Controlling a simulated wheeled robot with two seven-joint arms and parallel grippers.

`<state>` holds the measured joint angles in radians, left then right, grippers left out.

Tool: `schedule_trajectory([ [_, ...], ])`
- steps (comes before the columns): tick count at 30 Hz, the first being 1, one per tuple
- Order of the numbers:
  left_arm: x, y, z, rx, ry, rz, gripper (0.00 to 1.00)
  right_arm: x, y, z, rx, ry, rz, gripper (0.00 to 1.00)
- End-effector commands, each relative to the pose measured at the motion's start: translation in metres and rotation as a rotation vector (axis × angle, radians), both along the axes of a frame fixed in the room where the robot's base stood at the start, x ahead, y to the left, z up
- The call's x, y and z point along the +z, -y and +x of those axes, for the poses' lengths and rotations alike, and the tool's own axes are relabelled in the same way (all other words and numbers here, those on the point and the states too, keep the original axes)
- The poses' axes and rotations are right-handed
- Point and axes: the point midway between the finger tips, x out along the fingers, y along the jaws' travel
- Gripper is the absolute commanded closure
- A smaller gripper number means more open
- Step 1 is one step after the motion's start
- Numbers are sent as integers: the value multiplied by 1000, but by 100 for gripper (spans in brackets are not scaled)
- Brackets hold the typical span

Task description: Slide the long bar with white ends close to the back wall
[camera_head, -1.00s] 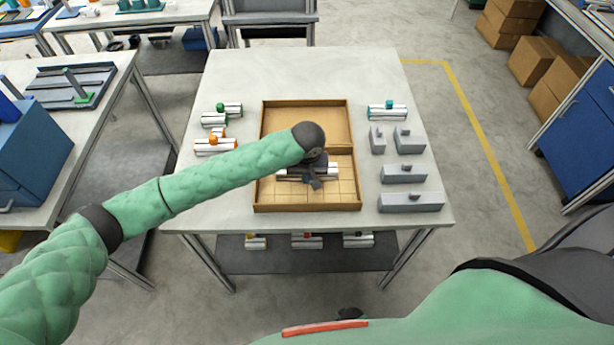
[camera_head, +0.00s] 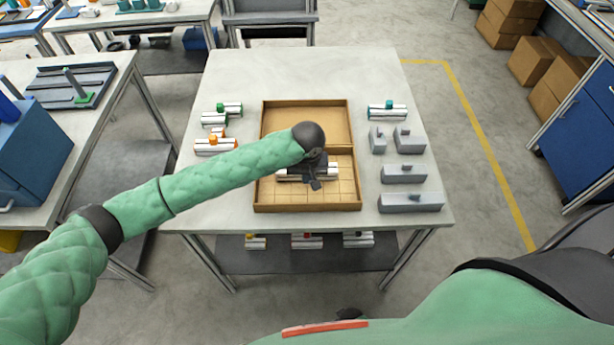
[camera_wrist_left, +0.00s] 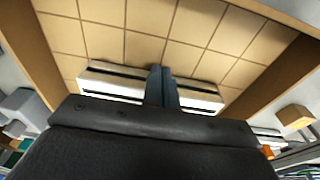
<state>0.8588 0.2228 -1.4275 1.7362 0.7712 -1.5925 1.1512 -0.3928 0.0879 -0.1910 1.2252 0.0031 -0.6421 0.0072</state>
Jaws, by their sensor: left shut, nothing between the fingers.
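The long bar with white ends (camera_head: 287,175) lies in the front, gridded compartment of a wooden tray (camera_head: 257,190). My left gripper (camera_head: 315,184) is over the middle of the bar and hides part of it. In the left wrist view the bar (camera_wrist_left: 112,80) runs across the compartment floor, with pale ends to both sides of the fingers. My left gripper's fingers (camera_wrist_left: 162,88) are shut together with nothing between them, at the bar's middle. I cannot tell whether they touch it. The divider (camera_head: 338,149) stands behind the bar. My right gripper is out of view.
Grey blocks (camera_head: 404,174) and a teal-knobbed piece (camera_head: 387,111) stand right of the tray. White pieces with green (camera_head: 229,108) and orange (camera_head: 214,146) knobs stand on the left. The tray's back compartment (camera_head: 290,120) looks empty where visible. The table's far end is clear.

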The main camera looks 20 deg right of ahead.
Motion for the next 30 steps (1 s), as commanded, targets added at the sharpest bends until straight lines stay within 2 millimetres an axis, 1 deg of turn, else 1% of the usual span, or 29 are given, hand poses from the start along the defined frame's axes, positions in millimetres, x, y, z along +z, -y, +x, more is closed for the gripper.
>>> schedule_trajectory([
  [10, 0, 0, 1, 0, 0, 0, 100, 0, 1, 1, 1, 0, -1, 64],
  [19, 0, 3, 10, 1, 1, 0, 100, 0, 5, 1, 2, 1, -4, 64],
  [30, 0, 7, 22, 0, 0, 0, 100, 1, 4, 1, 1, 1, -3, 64],
])
